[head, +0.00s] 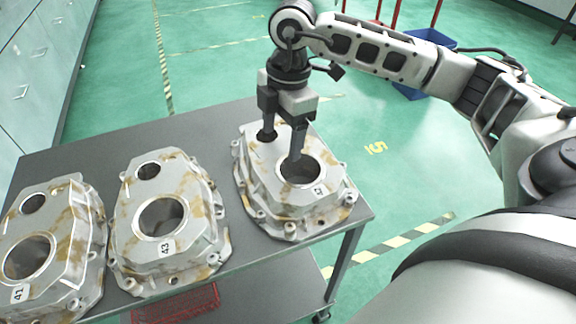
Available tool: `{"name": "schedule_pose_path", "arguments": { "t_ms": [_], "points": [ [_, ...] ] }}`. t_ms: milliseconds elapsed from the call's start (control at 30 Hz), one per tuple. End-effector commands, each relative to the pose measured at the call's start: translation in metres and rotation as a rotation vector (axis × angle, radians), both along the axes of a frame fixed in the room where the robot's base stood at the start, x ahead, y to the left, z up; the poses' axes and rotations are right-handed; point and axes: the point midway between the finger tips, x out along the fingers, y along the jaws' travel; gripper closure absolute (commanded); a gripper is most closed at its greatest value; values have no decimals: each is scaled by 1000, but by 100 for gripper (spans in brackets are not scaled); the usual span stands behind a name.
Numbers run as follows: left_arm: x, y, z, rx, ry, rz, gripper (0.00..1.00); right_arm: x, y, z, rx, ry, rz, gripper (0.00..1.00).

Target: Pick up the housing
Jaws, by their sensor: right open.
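Three aluminium housings with brown stains lie in a row on a dark grey table. The right housing (318,205) bears a tag that seems to read 42. The middle housing (190,235) is tagged 43 and the left housing (75,235) is tagged 41. Each has one large and one small round hole. My right gripper (281,146) points down over the right housing, fingers apart. One finger is at its small hole and the other at the edge of its large hole. I cannot tell whether the fingers touch the metal. My left gripper is not in view.
The table (110,145) has bare room behind the housings. A red crate (178,306) sits on the lower shelf. Cabinets (30,60) stand at the far left. A blue bin (430,40) is on the green floor at the back.

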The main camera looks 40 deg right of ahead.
Motion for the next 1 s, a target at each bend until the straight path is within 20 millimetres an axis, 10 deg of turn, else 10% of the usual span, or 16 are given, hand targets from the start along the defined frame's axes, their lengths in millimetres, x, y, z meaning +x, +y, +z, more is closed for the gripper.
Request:
{"name": "schedule_pose_path", "arguments": {
  "t_ms": [733, 1000],
  "points": [
    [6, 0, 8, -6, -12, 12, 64, 1, 1, -56, 1, -1, 0, 29],
    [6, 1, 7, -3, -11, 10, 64, 0, 1, -55, 1, 0, 1, 100]
  ]
}}
